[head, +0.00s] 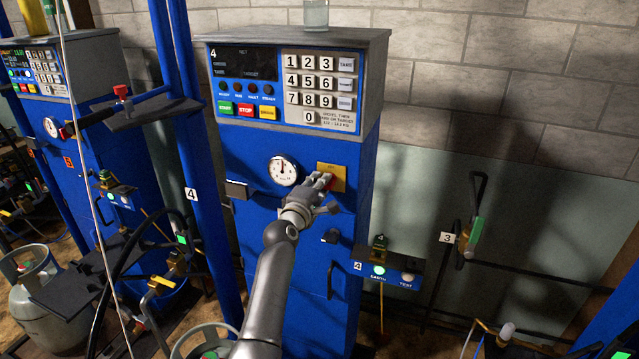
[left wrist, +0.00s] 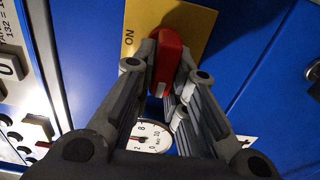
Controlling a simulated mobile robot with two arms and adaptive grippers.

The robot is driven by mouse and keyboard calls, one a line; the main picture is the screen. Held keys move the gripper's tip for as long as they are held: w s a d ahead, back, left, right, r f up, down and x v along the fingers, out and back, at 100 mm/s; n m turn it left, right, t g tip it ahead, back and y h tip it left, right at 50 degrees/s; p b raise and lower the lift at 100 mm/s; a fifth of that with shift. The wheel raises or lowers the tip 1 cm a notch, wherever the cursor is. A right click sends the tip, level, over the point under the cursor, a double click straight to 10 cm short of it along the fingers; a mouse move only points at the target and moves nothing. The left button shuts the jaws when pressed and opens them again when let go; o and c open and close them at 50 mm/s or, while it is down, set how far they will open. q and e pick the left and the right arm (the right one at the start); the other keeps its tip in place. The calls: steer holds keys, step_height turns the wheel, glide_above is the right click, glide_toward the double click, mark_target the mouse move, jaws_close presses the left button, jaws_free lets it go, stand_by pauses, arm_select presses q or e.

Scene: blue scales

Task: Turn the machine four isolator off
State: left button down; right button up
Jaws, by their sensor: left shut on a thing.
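The machine four cabinet (head: 245,165) is blue with a grey keypad head marked 4; its display (head: 243,63) is dark. In the head view my left gripper (head: 322,183) covers most of the handle. My right gripper is in neither view.
A round gauge (head: 283,170) sits left of the isolator. A small box with a green light (head: 380,270) stands at the lower right. Another blue machine (head: 75,140) and a gas cylinder (head: 45,295) stand at the left. A pipe valve marked 3 (head: 476,230) is at the right.

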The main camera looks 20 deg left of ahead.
arm_select(q)
steer(key=shift+f, duration=0.1)
steer(key=c, duration=1.4)
jaws_free()
steer(key=shift+c, duration=0.2)
steer(key=s, duration=0.7)
steer(key=shift+s+a, duration=0.15)
steer(key=shift+s, duration=0.15)
